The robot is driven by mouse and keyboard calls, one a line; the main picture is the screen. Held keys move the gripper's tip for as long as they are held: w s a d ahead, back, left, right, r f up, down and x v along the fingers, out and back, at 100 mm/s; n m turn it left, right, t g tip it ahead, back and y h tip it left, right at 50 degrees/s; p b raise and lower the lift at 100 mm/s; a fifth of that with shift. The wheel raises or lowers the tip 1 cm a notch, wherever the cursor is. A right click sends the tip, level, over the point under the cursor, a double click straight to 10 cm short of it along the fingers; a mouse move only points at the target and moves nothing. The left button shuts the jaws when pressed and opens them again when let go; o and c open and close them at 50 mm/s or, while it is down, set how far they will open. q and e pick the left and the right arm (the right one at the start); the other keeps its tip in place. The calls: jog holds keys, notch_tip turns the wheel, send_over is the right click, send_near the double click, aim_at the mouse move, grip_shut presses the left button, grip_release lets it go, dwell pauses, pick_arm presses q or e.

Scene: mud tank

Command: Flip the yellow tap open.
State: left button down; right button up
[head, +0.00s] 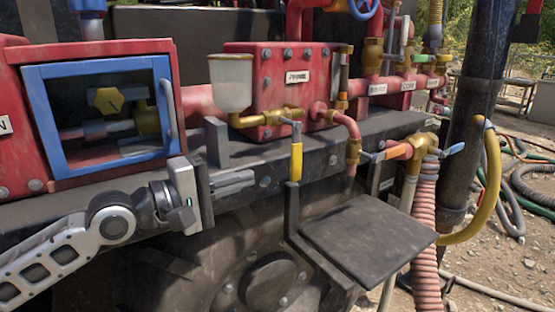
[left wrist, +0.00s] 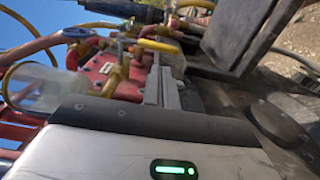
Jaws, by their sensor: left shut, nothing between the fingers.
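The yellow tap handle (head: 296,160) hangs upright below a brass fitting at the front edge of the dark ledge. A yellow lever, which looks like the same handle, shows in the left wrist view (left wrist: 158,46) just beyond my fingertips. My left gripper (head: 250,180) comes in from the left, level and pointing right. Its fingers are shut and empty, a short gap left of the handle and near its lower end. The fingers also show in the left wrist view (left wrist: 162,85). My right gripper is not in view.
A red box with a blue-framed window (head: 100,65) stands left, above my arm. A white cup (head: 231,82) and red pump block (head: 285,80) sit behind the handle. A black plate (head: 368,238) juts out below right. Brass valves with a ribbed hose (head: 425,215) hang further right.

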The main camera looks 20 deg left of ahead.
aim_at(292, 166)
pick_arm(q)
jog(key=p+x, duration=0.1)
jog(key=x, duration=0.5)
jog(key=shift+w+d+r, duration=0.15)
jog(key=shift+d, duration=0.05)
jog(key=shift+w+d, duration=0.45)
jog(key=shift+w, duration=0.15)
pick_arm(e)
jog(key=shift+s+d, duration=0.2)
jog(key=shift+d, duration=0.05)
pick_arm(q)
jog(key=shift+f, duration=0.25)
